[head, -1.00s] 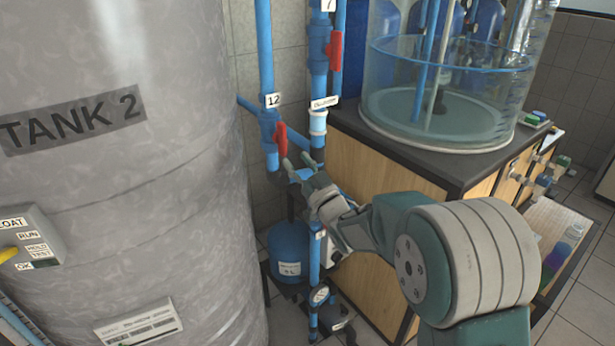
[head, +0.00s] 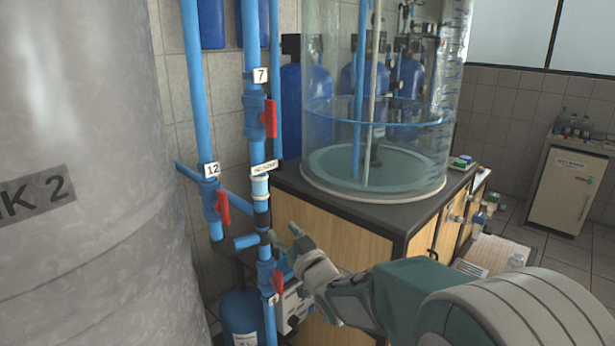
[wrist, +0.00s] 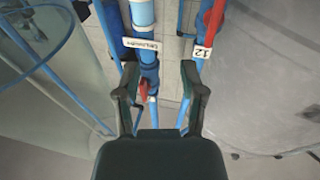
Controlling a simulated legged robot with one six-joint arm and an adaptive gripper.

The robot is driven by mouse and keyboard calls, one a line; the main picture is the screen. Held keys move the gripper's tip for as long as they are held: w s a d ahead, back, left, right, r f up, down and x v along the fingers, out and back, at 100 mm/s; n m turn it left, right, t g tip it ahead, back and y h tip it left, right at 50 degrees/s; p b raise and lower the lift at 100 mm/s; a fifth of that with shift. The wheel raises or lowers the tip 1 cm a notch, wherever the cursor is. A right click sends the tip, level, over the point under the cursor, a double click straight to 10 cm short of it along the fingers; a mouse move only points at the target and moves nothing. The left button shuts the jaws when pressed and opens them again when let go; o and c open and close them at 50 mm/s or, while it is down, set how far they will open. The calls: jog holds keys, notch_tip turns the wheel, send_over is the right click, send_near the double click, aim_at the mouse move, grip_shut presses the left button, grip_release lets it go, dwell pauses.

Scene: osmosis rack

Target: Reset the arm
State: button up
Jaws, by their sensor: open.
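My gripper (head: 283,236) is open and empty in the head view, in front of the blue pipes, at the lower middle. In the wrist view its two dark fingers (wrist: 160,80) stand apart, with the blue pipe and a red handle (wrist: 143,91) seen between and beyond them. The valve labelled 12 (head: 210,196) has a red handle (head: 223,208) hanging down, left of my gripper. The valve labelled 7 (head: 254,104) with its red handle (head: 270,118) is higher up. I cannot tell the exact gap between my fingers and the pipes.
The large grey tank (head: 80,120) fills the left side. A clear cylindrical tank (head: 375,130) stands on a dark-topped wooden cabinet (head: 400,212) beside my arm. A blue vessel (head: 240,315) sits low behind the pipes. Floor shows at the right, before a pale cabinet (head: 572,188).

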jog(key=s+d+r+m+g+h, duration=0.1)
jog(key=s+d+m+g+h, duration=0.15)
jog(key=s+d+h, duration=0.45)
jog(key=s+d+m+g+h, duration=0.1)
jog(key=s+d+m+h, duration=0.2)
jog(key=d, duration=0.7)
jog(key=s+d+f+m+g, duration=0.1)
jog(key=s+d+f+g, duration=0.1)
jog(key=s, duration=0.9)
jog(key=s+d+f+m+g+h, duration=0.1)
jog(key=s+d+f+g, duration=0.2)
jog(key=s, duration=0.8)
jog(key=shift+d+g+h, duration=0.3)
jog(key=shift+d+g, duration=0.55)
jog(key=shift+d, duration=0.05)
